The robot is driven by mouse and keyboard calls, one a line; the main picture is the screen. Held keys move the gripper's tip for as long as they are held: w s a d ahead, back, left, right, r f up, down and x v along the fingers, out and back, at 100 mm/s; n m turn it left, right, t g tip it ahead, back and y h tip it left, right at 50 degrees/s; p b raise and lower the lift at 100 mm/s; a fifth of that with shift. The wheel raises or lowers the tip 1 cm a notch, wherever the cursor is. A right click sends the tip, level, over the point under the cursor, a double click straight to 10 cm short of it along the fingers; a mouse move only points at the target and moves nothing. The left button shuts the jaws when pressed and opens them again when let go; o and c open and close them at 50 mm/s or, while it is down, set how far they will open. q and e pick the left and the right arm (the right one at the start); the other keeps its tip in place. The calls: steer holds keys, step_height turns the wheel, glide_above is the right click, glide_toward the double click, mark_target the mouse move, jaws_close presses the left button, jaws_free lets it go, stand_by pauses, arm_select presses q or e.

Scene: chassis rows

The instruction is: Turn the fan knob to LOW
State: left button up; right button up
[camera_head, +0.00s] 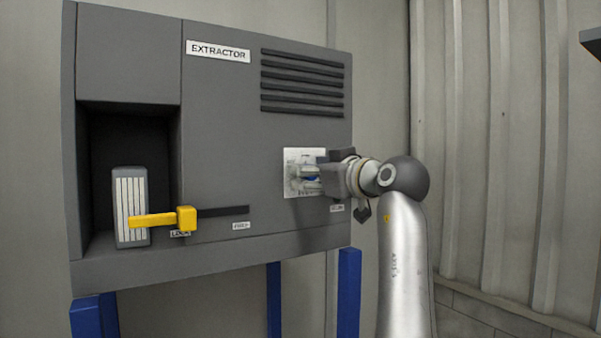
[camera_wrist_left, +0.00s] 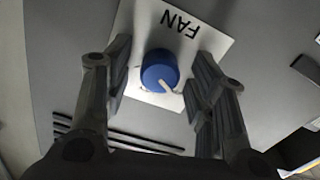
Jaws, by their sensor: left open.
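The blue fan knob (camera_wrist_left: 160,70) sits on a white plate (camera_wrist_left: 140,30) marked FAN, which reads upside down in the left wrist view. A pale pointer on the knob points to the lower right in that view. My left gripper (camera_wrist_left: 160,88) is open, with one finger on each side of the knob and visible gaps between. In the head view my left gripper (camera_head: 309,177) is at the plate (camera_head: 292,160) and mostly covers the knob. The plate's position marks are not readable. My right gripper is not in view.
The plate is on a grey extractor cabinet (camera_head: 225,110) with dark vent slats (camera_head: 303,82). At left, a yellow latch handle (camera_head: 186,218) lies across a ribbed grey block (camera_head: 131,207) in a recess. Blue legs (camera_head: 348,292) stand below. A ribbed wall (camera_head: 505,150) is at right.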

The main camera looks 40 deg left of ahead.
arm_select(q)
steer(key=shift+d+r, duration=0.1)
steer(key=shift+d, duration=0.05)
steer(key=shift+s+d, duration=0.1)
steer(key=shift+c, duration=1)
steer(key=c, duration=0.8)
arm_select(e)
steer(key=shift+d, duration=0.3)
